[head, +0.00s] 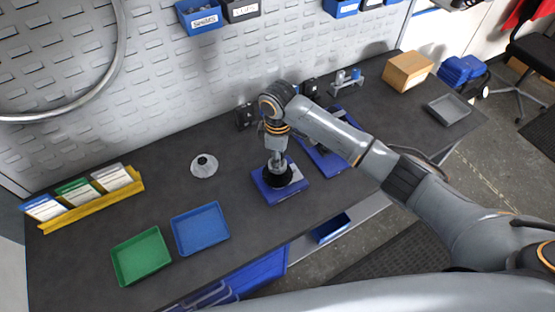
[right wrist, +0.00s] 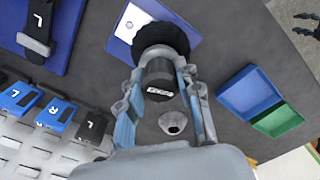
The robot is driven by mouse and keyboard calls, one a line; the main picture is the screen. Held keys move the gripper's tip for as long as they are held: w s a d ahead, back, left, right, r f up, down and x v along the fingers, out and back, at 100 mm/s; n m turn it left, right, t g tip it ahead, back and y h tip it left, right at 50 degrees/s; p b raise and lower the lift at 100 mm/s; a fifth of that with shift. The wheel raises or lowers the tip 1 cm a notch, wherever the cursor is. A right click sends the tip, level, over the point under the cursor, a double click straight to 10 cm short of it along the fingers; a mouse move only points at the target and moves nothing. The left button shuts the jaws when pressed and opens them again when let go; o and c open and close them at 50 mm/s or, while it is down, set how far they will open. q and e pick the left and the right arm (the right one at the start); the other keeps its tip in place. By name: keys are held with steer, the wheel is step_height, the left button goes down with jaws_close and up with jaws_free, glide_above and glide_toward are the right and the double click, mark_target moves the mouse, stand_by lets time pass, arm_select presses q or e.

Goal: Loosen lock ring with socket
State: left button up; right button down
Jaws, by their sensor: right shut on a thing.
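My right gripper (head: 276,152) points down over a blue block with a pale top (head: 296,184) on the bench. In the right wrist view its fingers are shut on a dark cylindrical socket (right wrist: 160,82) with a white label. The socket's far end meets or lies just over a black round toothed part (right wrist: 162,36) on the block. Whether the socket is seated on a lock ring is hidden. A dark fingered shape at the wrist view's top right edge looks like my left gripper (right wrist: 306,24), away from the block; its opening is unclear.
A silver cone-shaped part (head: 204,165) lies left of the block. A blue tray (head: 200,229) and a green tray (head: 141,256) stand front left. A yellow card rack (head: 93,201) is farther left. Another blue stand (head: 326,158) is close on the right. A cardboard box (head: 408,71) stands far right.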

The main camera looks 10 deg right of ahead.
steer(key=shift+s+f+n, duration=0.1)
steer(key=shift+f+n, duration=0.05)
steer(key=shift+n, duration=1.25)
steer(key=n, duration=0.6)
steer(key=shift+n, duration=0.4)
steer(key=shift+n, duration=0.5)
steer(key=n, duration=0.5)
steer(key=shift+f, duration=0.1)
